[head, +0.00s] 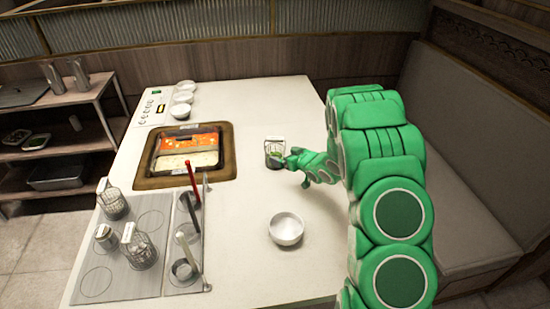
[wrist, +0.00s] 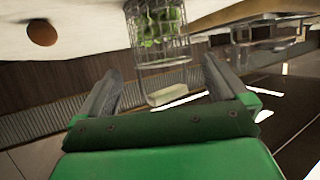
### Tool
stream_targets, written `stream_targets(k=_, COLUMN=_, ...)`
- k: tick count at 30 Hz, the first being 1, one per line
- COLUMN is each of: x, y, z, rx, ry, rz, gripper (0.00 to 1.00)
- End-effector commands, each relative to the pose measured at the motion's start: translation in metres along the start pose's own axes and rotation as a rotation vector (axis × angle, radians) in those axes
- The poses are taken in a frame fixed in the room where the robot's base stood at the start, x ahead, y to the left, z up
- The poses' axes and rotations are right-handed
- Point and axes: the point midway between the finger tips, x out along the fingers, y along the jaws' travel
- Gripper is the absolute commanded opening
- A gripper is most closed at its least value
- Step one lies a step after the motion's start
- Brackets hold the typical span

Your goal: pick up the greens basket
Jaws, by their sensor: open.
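The greens basket (head: 274,147) is a small wire basket with a white tag, standing on the white table right of the hot pot. In the wrist view the basket (wrist: 160,45) shows its wire mesh, green leaves and a pale tag. My gripper (head: 287,160) is right at the basket in the head view and partly covers it. In the wrist view my gripper (wrist: 160,68) has its two fingers spread, with the basket lined up between them. I cannot tell how deep the basket sits between the fingers.
A divided hot pot (head: 190,141) is set into the table (head: 245,105). A white bowl (head: 286,229) stands nearer. Two wire baskets (head: 113,204) (head: 141,250) stand on the tray at left, beside a ladle rack (head: 184,270). A bench (head: 470,130) is at right.

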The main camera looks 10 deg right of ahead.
Motion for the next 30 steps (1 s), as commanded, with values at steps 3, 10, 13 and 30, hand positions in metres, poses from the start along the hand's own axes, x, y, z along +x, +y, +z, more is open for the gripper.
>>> stream_targets(k=3, x=0.009, y=-0.001, z=0.0, rx=0.0, ry=0.001, rz=-0.001, gripper=1.0)
stream_targets(k=10, x=0.025, y=-0.001, z=0.0, rx=0.0, ry=0.002, rz=-0.001, gripper=1.0)
stream_targets(k=13, x=0.028, y=-0.001, z=0.001, rx=0.0, ry=0.002, rz=0.0, gripper=1.0)
stream_targets(k=30, x=0.076, y=-0.002, z=0.004, rx=0.001, ry=0.002, rz=0.0, gripper=1.0)
